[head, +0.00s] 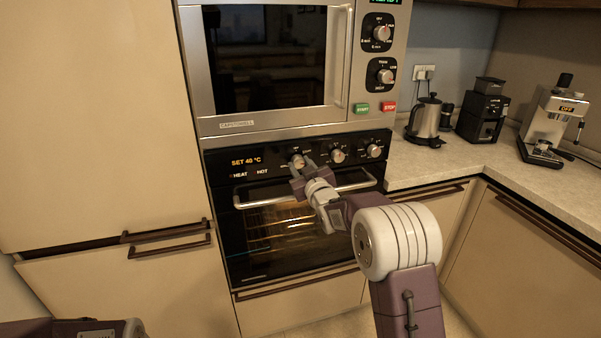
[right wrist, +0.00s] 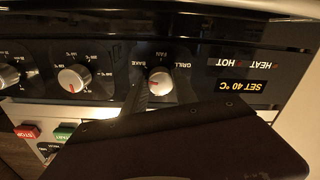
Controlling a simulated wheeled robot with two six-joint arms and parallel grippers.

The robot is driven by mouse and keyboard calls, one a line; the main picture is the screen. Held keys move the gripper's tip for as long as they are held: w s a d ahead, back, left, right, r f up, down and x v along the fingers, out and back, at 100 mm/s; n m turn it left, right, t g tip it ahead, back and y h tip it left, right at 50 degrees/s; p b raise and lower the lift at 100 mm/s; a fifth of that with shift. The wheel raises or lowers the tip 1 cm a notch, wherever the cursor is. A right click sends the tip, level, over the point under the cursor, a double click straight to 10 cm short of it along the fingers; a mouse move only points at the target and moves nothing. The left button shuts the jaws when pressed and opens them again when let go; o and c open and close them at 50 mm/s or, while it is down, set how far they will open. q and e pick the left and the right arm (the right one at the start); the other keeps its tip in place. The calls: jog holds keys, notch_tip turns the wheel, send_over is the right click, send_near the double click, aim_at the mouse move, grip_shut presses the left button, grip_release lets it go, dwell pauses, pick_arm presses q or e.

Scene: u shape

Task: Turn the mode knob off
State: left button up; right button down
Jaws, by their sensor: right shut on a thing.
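The mode knob (head: 298,160) is the left knob on the black oven panel, below the microwave. In the right wrist view, which is upside down, the knob (right wrist: 161,80) has a pale face with a small red mark and labels FAN, BAKE and GRILL around it. The mark seems to lie on the BAKE side. My right gripper (head: 297,168) is at the knob and shut on it. One dark finger shows beside the knob in the right wrist view; the other finger is hidden. My left gripper is not in view; only part of my left arm shows at lower left.
The oven display (head: 246,161) reads SET 40 °C, with HEAT and HOT beside it. Two more knobs (head: 337,155) (head: 374,150) sit to the right. The oven handle (head: 350,184) runs just below. The oven inside is lit. The microwave (head: 270,60) is above.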

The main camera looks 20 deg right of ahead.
jog(key=n+b, duration=0.3)
jog(key=n, duration=0.1)
jog(key=shift+f+n+b, duration=0.2)
jog(key=shift+n+b, duration=0.1)
jog(key=shift+b, duration=0.1)
jog(key=n+b, duration=0.9)
jog(key=n, duration=0.1)
jog(key=shift+r+n+b, duration=0.1)
jog(key=shift+n+b, duration=0.2)
jog(key=shift+b, duration=0.05)
jog(key=shift+r+n+b, duration=0.1)
jog(key=shift+n+b, duration=0.5)
jog(key=shift+n, duration=0.5)
jog(key=shift+n+h+b, duration=0.3)
jog(key=shift+n+b, duration=0.15)
jog(key=shift+n, duration=0.65)
jog(key=shift+r, duration=0.1)
jog(key=c, duration=1)
grip_release()
jog(key=shift+o, duration=0.2)
